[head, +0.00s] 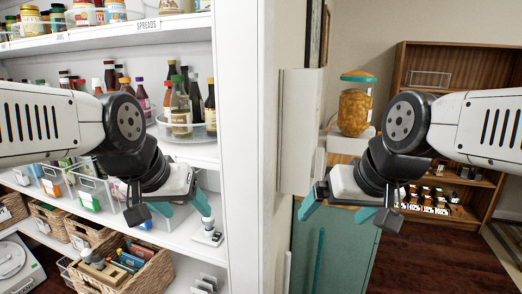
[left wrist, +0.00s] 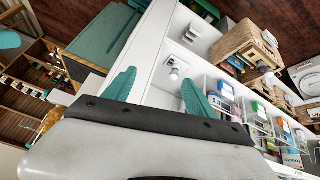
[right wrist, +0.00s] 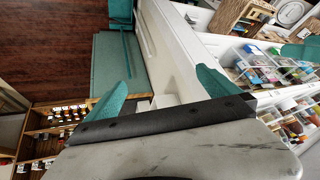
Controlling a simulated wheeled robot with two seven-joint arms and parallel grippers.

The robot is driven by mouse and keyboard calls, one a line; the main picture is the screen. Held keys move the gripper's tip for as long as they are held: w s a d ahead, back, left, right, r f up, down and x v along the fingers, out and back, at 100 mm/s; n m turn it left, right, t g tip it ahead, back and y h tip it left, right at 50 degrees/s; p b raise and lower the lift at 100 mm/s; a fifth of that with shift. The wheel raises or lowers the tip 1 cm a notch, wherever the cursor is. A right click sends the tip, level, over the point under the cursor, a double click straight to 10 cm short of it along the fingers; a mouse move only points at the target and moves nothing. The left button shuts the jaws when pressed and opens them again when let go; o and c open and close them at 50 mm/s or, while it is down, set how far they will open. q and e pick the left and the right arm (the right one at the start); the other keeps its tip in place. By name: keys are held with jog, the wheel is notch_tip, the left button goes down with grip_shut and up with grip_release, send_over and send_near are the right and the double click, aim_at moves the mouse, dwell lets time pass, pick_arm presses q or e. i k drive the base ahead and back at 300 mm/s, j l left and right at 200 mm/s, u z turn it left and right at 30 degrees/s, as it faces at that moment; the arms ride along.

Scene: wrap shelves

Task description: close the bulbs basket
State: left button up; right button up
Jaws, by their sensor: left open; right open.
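I cannot read any label naming the bulbs basket. A wicker basket (head: 152,277) holding blue and brown box-like items stands low on the white shelving, pulled forward of its neighbours. A wicker basket with similar contents shows in the left wrist view (left wrist: 232,38). Smaller wicker baskets (head: 84,234) stand in a row to its left. My left gripper (head: 180,207) is open and empty, in front of the shelving, above and right of the large basket. My right gripper (head: 338,210) is open and empty, in front of the teal cabinet, well right of the baskets.
Clear bins (head: 92,190) line the middle shelf. A small white fixture (head: 207,233) stands near that shelf's right end. Bottles and jars fill the upper shelves. A white upright panel (head: 244,150) separates the shelving from the teal cabinet (head: 338,250). Wooden floor is free at right.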

aim_at(158, 273)
jog(key=u, duration=1.65)
jog(key=i+j, duration=0.15)
jog(key=i, duration=0.25)
jog(key=i+j+u, duration=0.1)
jog(key=i, duration=0.3)
jog(key=i+l, duration=0.1)
jog(key=i, duration=0.2)
jog(key=l, duration=0.15)
jog(key=i, duration=0.05)
